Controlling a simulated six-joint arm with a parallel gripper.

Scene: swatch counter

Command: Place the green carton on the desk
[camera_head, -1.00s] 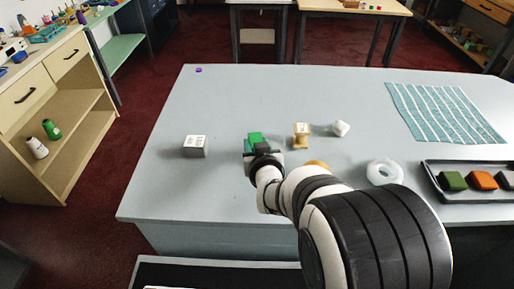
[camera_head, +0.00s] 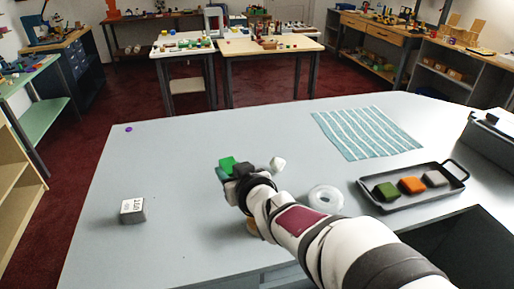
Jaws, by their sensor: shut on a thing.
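The green carton (camera_head: 227,164) is held at the tip of my gripper (camera_head: 236,173), near the middle of the picture. The dark jaws are shut on it and hide part of it. It appears over the pale grey desk (camera_head: 180,165); I cannot tell its exact height above the top. A small white faceted block (camera_head: 277,163) shows just right of the gripper.
A grey box with a white label (camera_head: 132,211) stands at the left. Right of my arm are a white ring (camera_head: 326,198) and a black tray (camera_head: 455,189) with several blocks. A striped teal cloth (camera_head: 367,133) lies farther back. The left-back desktop is mostly clear.

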